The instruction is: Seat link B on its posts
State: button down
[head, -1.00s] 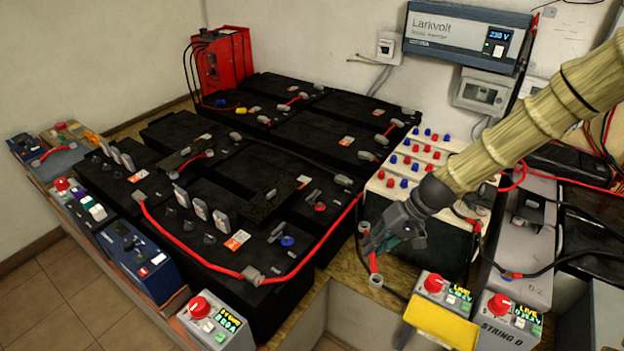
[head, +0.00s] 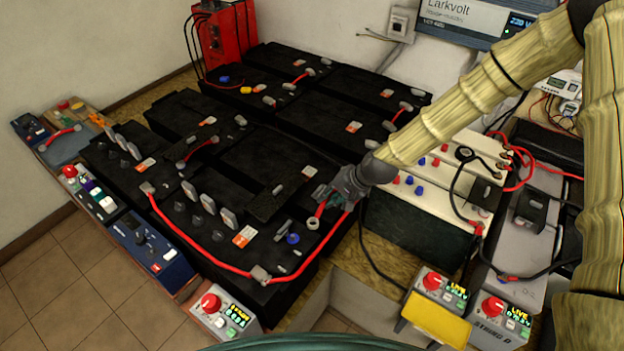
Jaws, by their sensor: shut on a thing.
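My gripper (head: 328,200) is shut on a short red link (head: 319,211) with grey ring lugs, which I take to be link B. It is held over the right front part of the black battery bank (head: 265,150). One ring lug (head: 313,223) shows below the jaws, near a blue post cap (head: 293,239). The link's other end is hidden by the gripper. I cannot tell whether the lug touches a post. A red post cap seen earlier on this battery is hidden now.
A long red cable (head: 205,250) runs along the bank's front and up its right side, close to my gripper. Cream-topped batteries (head: 440,165) with red and blue caps stand to the right. Control boxes (head: 222,318) line the front edge. A yellow panel (head: 435,319) stands front right.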

jog(key=a+r+m+p, duration=0.2)
jog(key=a, duration=0.3)
notch_tip(320, 180, down, 8)
jog(key=b, duration=0.4)
jog(key=shift+w+t+b, duration=0.2)
jog(key=shift+t+b, duration=0.1)
jog(key=shift+b, duration=0.1)
jog(key=shift+a+f+b, duration=0.1)
jog(key=shift+f+b, duration=0.55)
jog(key=shift+f, duration=0.55)
dwell(3.3)
jog(key=c, duration=1)
grip_release()
jog(key=shift+s, duration=0.1)
jog(key=shift+r, duration=0.1)
